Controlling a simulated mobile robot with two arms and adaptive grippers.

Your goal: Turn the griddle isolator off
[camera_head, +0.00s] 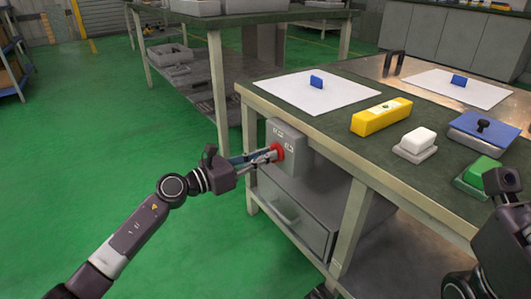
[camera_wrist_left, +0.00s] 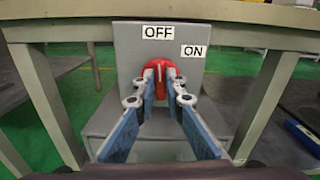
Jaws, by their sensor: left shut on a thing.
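The grey isolator box (camera_head: 291,146) is fixed to the side of the workbench, under its top edge. It has a red rotary switch (camera_head: 277,151), also seen in the left wrist view (camera_wrist_left: 158,66). In that view an OFF label (camera_wrist_left: 158,31) is above the switch and an ON label (camera_wrist_left: 193,51) is at its upper right. My left gripper (camera_head: 272,154) is shut on the red switch, with a fingertip on each side. The fingers partly hide the switch handle, so its exact angle is hard to tell. My right arm is at the right edge; its fingertips do not show.
The workbench top (camera_head: 313,106) holds a yellow box (camera_head: 381,117), a white block (camera_head: 418,140), a blue-topped block (camera_head: 483,129), a green block (camera_head: 485,170) and white sheets. A grey drawer unit (camera_head: 296,216) is below the isolator. The green floor to the left is clear.

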